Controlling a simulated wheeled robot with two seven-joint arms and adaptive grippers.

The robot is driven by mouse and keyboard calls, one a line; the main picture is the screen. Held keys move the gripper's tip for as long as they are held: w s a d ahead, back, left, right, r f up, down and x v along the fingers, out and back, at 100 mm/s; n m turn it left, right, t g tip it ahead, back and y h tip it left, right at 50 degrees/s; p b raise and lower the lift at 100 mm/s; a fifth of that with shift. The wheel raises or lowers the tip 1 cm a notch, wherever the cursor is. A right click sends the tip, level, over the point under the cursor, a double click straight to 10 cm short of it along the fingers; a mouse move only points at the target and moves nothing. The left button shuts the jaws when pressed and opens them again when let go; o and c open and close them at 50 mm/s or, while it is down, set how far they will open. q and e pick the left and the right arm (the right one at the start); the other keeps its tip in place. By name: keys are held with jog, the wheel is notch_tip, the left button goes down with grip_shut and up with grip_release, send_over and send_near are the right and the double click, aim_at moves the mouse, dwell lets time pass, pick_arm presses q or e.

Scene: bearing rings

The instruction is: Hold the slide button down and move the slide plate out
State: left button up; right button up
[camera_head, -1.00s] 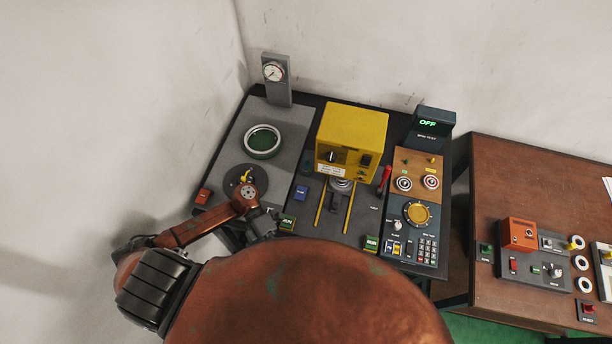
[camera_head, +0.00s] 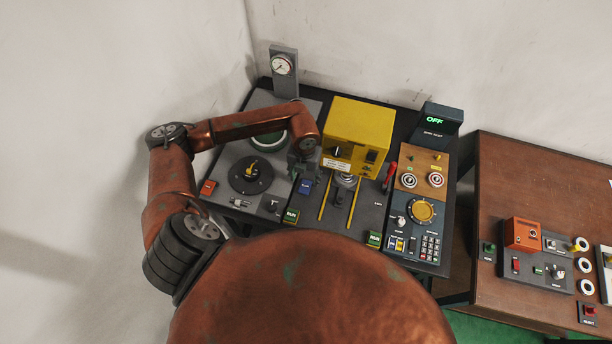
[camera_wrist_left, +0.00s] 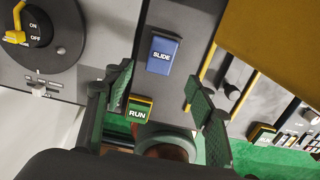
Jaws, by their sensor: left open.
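The blue slide button (camera_head: 306,186), labelled SLIDE, is on the dark panel left of the yellow rails; it also shows in the left wrist view (camera_wrist_left: 163,54). The slide plate seems to be the grey round piece (camera_head: 346,181) under the front of the yellow box, between the two yellow rails; most of it is hidden. My left gripper (camera_head: 303,168) is above the panel, just behind the blue button in the head view. In the left wrist view its fingers (camera_wrist_left: 163,98) are spread and empty, with the button beyond and between them. My right gripper is not in view.
The yellow box (camera_head: 358,135) stands over the rails' far end. A dark lever (camera_head: 338,198) stands between the rails. A green RUN button (camera_head: 291,216) is at the front edge. A rotary switch (camera_head: 250,174) is left, a red lever (camera_head: 390,176) right.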

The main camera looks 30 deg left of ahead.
aim_at(304, 188)
pick_arm(q)
jog(key=shift+f, duration=3.15)
jog(key=shift+c, duration=0.5)
jog(key=c, duration=1.1)
